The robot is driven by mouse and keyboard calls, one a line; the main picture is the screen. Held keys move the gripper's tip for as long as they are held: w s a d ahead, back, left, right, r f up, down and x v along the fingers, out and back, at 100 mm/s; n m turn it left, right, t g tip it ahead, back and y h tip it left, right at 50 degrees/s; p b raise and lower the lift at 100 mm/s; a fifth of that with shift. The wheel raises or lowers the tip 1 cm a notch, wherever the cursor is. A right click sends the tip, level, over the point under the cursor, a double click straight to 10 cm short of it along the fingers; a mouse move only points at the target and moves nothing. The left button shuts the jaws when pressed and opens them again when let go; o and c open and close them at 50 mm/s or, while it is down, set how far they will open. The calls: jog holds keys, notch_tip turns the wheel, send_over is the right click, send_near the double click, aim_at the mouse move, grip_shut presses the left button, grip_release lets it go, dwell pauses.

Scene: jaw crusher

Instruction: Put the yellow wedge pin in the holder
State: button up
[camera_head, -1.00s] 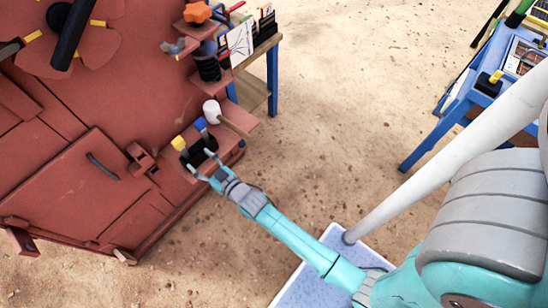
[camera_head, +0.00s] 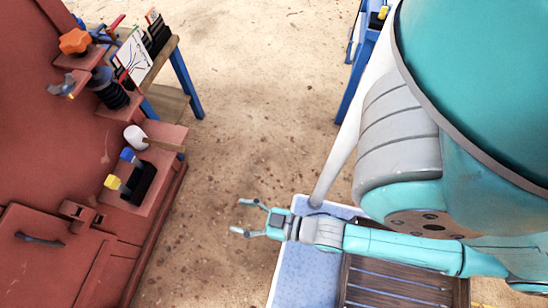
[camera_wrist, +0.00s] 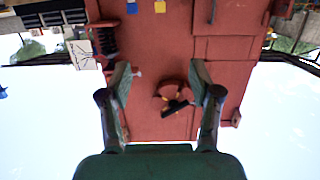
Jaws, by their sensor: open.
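The yellow wedge pin (camera_head: 113,182) stands upright at the black holder (camera_head: 143,182) on the red machine's shelf, beside a blue-topped pin (camera_head: 128,155). Both pins seem seated in the holder, but their lower parts are hard to make out. My gripper (camera_head: 238,216) is open and empty, to the right of the shelf and clear of it. In the wrist view its two fingers (camera_wrist: 161,70) are spread with nothing between them. The yellow top (camera_wrist: 160,6) and the blue top (camera_wrist: 131,7) show at that view's upper edge.
A white-headed mallet (camera_head: 136,138) lies on the shelf behind the holder. Above are a black spring (camera_head: 108,88) and an orange knob (camera_head: 75,41). A wooden table with blue legs (camera_head: 186,82) stands behind. Sandy ground between shelf and gripper is clear.

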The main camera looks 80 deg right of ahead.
jog(key=s+r+g, duration=0.1)
jog(key=s+r, duration=0.8)
jog(key=shift+s+r, duration=0.15)
jog(key=shift+s, duration=0.1)
dwell(1.1)
